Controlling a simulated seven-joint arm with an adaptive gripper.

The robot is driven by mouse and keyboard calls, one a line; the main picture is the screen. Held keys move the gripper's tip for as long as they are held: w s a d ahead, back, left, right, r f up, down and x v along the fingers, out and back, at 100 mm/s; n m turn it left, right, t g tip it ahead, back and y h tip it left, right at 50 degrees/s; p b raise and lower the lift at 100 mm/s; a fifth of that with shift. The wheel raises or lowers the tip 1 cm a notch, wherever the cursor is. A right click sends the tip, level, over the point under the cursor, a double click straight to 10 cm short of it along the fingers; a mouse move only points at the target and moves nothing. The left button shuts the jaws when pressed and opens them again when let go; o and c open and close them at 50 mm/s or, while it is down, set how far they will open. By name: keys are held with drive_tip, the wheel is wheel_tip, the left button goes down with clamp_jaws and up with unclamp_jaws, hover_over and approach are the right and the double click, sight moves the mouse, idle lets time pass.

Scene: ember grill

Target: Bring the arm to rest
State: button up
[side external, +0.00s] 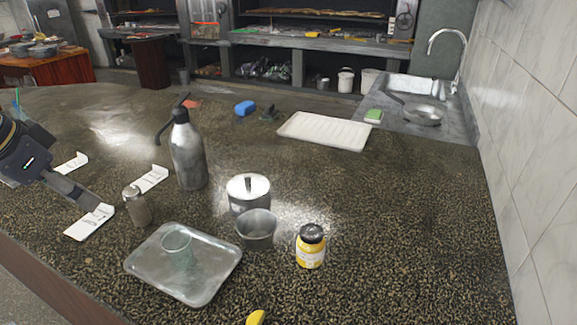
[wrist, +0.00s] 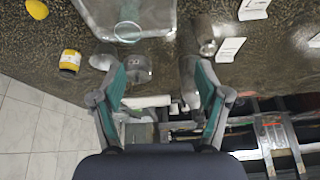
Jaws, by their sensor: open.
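My gripper (wrist: 153,75) is open in the wrist view, its two teal-padded fingers spread apart with nothing held between them. In the side view, part of my dark arm enters at the left edge, above the white brackets (side external: 90,222) on the counter (side external: 400,230). The fingertips cannot be made out clearly there. In the wrist view a lidded metal pot (wrist: 138,68) shows in the gap near the left finger, and the right finger partly covers other things.
A metal tray (side external: 205,285) holds a clear glass (side external: 177,247). Nearby stand a shaker (side external: 139,208), steel bottle (side external: 188,150), lidded pot (side external: 246,203), metal cup (side external: 257,230) and yellow jar (side external: 310,250). A white tray (side external: 325,130) lies farther back. The right counter is clear.

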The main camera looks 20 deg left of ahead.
drive_tip(key=shift+s+d+n+t, duration=0.1)
drive_tip(key=shift+s+d+n, duration=0.1)
drive_tip(key=shift+s, duration=0.4)
drive_tip(key=shift+s+d+n+t, duration=0.1)
drive_tip(key=shift+s+d, duration=0.15)
drive_tip(key=shift+s, duration=0.4)
drive_tip(key=shift+s+d+n+t, duration=0.1)
drive_tip(key=shift+s+d, duration=0.1)
drive_tip(key=shift+s, duration=0.4)
